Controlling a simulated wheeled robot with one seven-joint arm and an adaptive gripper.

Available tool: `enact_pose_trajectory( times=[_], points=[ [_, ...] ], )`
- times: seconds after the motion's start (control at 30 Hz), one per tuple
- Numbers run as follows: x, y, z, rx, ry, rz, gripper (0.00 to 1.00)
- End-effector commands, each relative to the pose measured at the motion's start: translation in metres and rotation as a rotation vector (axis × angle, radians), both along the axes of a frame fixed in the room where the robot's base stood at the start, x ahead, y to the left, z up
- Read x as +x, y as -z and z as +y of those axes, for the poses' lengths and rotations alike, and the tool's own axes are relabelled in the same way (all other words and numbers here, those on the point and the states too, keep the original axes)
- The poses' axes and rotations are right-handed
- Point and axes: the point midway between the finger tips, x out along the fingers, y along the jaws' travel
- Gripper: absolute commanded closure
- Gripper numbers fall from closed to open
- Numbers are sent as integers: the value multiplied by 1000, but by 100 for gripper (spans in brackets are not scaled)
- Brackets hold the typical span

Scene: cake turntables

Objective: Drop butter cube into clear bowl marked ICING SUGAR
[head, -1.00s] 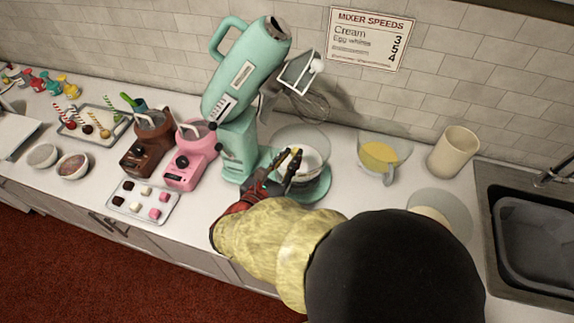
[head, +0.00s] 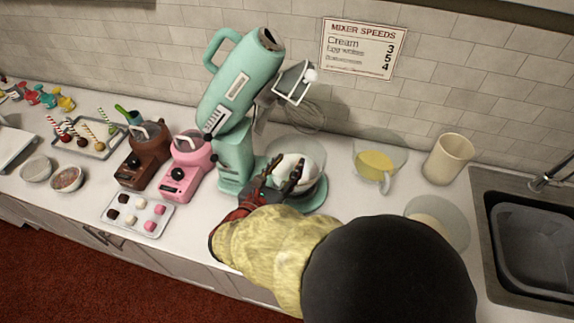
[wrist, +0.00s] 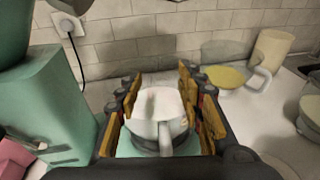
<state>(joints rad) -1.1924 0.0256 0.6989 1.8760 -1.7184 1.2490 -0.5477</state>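A clear bowl (head: 312,160) with white contents stands on the base of the mint-green stand mixer (head: 236,158). My gripper (head: 283,176) is just over the near side of this bowl, with its fingers spread and nothing visible between them. In the wrist view the bowl (wrist: 158,104) lies beyond and between the open fingers (wrist: 158,80). I cannot pick out the butter cube in either current view. A second clear bowl (head: 452,214) with pale contents stands at the right, partly hidden by my arm. I cannot read an ICING SUGAR marking on either bowl.
The mixer's head is tilted up, its whisk (head: 306,115) hanging behind the bowl. A jug (head: 376,164) of yellow liquid, a beige cup (head: 447,158) and a sink (head: 530,235) are to the right. Pink (head: 188,165) and brown (head: 143,158) machines stand left.

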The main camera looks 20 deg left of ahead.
Motion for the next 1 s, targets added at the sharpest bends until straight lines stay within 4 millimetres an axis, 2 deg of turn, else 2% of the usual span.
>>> enact_pose_trajectory(
  times=[0.23, 0.37, 0.8, 1.0],
  points=[
    [-1, 0, 0, 0, -1, 0, 62],
    [-11, -3, 2, 1, -3, -1, 62],
    [-92, -19, 9, 0, -5, 0, 62],
    [-113, -23, 11, 0, -2, 0, 62]
  ],
)
